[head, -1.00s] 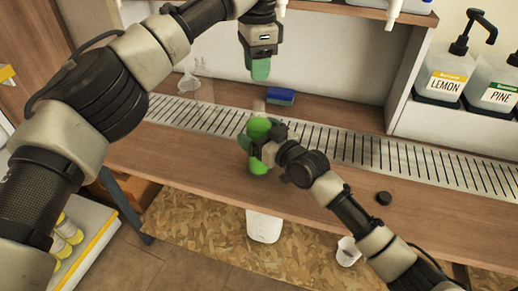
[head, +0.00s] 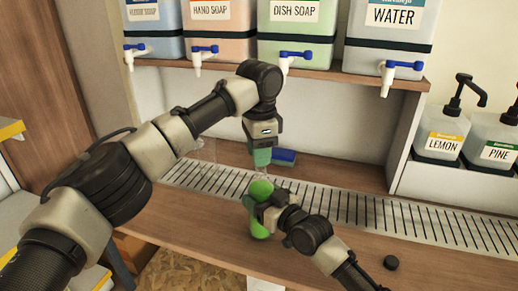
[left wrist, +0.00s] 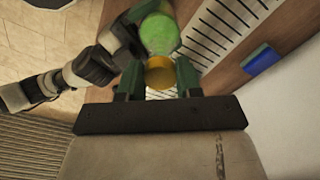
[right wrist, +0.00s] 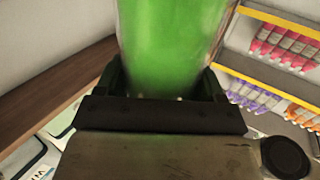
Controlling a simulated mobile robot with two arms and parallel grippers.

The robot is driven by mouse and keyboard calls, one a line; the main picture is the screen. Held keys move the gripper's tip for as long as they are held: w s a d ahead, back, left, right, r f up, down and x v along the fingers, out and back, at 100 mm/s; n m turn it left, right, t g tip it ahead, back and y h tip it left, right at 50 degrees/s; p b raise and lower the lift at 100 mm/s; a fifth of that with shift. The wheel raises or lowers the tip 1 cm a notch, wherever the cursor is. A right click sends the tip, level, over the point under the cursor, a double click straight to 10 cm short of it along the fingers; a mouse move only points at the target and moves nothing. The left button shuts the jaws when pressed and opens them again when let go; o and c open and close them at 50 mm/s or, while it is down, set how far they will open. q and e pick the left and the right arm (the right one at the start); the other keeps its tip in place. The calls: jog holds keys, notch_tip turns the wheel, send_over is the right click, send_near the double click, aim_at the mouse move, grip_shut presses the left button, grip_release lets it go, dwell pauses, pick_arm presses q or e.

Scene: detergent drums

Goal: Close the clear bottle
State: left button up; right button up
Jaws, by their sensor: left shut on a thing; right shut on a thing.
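The clear bottle (head: 259,228) holds green liquid and stands roughly upright above the wooden counter. My right gripper (head: 258,205) is shut on its side. The green body fills much of the right wrist view (right wrist: 170,45). My left gripper (head: 262,158) is right above the bottle's top, pointing down. In the left wrist view its two green fingers are on either side of an orange-yellow cap (left wrist: 159,72), shut on it. The cap overlaps the end of the bottle (left wrist: 159,34) in that view. I cannot tell whether it touches the neck.
A dark round cap (head: 390,262) lies on the counter at the right. A blue sponge (head: 284,156) lies behind my left gripper. Dispenser tanks (head: 305,22) with taps hang over the slotted drain (head: 350,208). Pump bottles (head: 441,135) stand at the right.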

dwell(0.4)
pick_arm(q)
jog(key=shift+f, duration=0.9)
jog(key=shift+f, duration=0.55)
